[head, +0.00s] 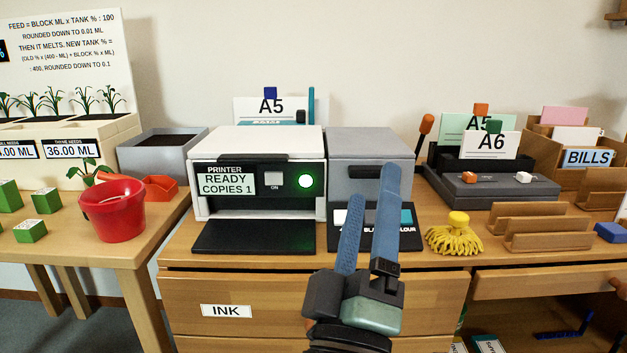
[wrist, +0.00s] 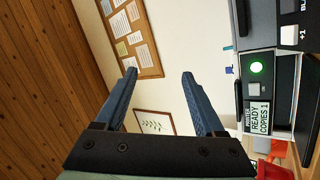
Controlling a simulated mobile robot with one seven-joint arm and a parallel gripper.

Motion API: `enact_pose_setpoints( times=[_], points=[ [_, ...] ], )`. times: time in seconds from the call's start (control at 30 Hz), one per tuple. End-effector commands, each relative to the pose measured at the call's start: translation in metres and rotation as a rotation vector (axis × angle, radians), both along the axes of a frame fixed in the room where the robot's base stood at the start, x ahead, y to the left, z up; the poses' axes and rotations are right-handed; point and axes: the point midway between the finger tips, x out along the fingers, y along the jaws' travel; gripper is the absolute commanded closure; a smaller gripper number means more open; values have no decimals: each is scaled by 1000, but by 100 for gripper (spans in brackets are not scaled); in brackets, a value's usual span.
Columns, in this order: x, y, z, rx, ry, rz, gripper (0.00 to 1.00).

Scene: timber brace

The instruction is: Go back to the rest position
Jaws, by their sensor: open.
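My gripper (head: 368,215) is raised in front of the desk, with its two blue fingers pointing up and apart. It is open with nothing between the fingers. In the head view it overlaps the grey box and the front panel beside the printer. In the wrist view my gripper (wrist: 158,75) shows two spread fingers against the wall, with empty space between them. The printer (head: 257,150) stands left of it, its display reading READY, COPIES 1, with a green light lit. The printer also shows at the right of the wrist view (wrist: 258,90).
The desk holds a yellow mop-like brush (head: 455,236), wooden racks (head: 548,232) and a BILLS sorter (head: 587,158) at right. A red pot (head: 112,210) and green blocks (head: 31,231) stand on the left table. The INK drawer (head: 227,311) is shut below. A pinboard (wrist: 130,35) hangs on the wall.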

Motion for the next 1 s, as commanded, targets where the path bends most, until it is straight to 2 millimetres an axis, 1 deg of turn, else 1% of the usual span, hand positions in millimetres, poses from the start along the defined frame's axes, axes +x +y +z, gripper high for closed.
enact_pose_setpoints(
  times=[0.03, 0.07, 0.1, 0.17, 0.2, 0.27, 0.3, 0.37, 0.4, 0.43, 0.57, 1.0],
  points=[
    [-10, 4, 54, 122, -79, 93, 29],
    [-15, 6, 75, 199, -118, 158, 29],
    [-24, 11, 103, 296, -166, 247, 29],
    [-37, 19, 142, 429, -230, 387, 29],
    [-47, 25, 167, 510, -266, 483, 29],
    [-64, 35, 201, 619, -310, 629, 29],
    [-76, 42, 223, 685, -332, 727, 29],
    [-95, 54, 254, 774, -359, 879, 29],
    [-101, 58, 270, 809, -358, 934, 29],
    [-97, 57, 277, 807, -350, 917, 29],
    [-95, 56, 311, 803, -349, 909, 29],
    [-94, 56, 445, 801, -347, 906, 29]
  ],
)
